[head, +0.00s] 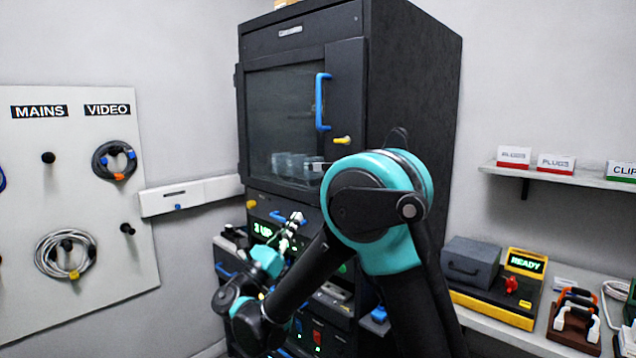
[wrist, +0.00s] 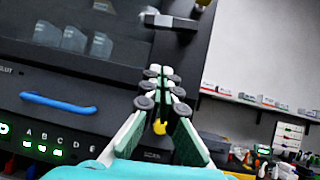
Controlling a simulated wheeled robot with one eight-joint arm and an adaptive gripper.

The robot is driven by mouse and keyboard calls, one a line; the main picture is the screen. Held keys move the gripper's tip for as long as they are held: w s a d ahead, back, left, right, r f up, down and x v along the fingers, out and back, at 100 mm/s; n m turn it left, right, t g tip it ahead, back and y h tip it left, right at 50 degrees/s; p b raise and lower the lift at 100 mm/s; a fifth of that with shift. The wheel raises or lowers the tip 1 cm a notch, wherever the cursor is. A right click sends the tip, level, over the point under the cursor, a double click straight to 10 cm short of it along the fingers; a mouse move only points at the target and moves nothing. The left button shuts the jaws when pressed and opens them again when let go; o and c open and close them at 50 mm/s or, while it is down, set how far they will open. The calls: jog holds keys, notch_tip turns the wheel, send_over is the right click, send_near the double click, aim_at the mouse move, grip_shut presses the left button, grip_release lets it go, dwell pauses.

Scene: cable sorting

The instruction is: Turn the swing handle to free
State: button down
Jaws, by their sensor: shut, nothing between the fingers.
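A lever with a pale metal end, which looks like the swing handle (wrist: 163,19), sticks out level to the left from the cabinet door's edge in the wrist view. In the head view its pale end (head: 317,166) shows, and the rest is hidden behind my arm. My gripper (wrist: 161,86) is shut and empty, with its fingers below the lever and apart from it in the picture. In the head view my gripper (head: 292,226) is in front of the cabinet, below the glass door. A small yellow part (wrist: 159,127) shows behind the fingers.
The black cabinet (head: 415,90) has a blue door handle (head: 320,102) and a yellow knob (head: 342,140). A blue drawer handle (wrist: 58,102) is left of my fingers. A cable board (head: 95,210) stands left; a bench with a READY box (head: 525,262) stands right.

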jog(key=w+d+r+n, duration=0.1)
jog(key=w+d+r, duration=0.3)
jog(key=w+r, duration=0.4)
jog(key=shift+d+r, duration=0.4)
jog(key=shift+r, duration=0.3)
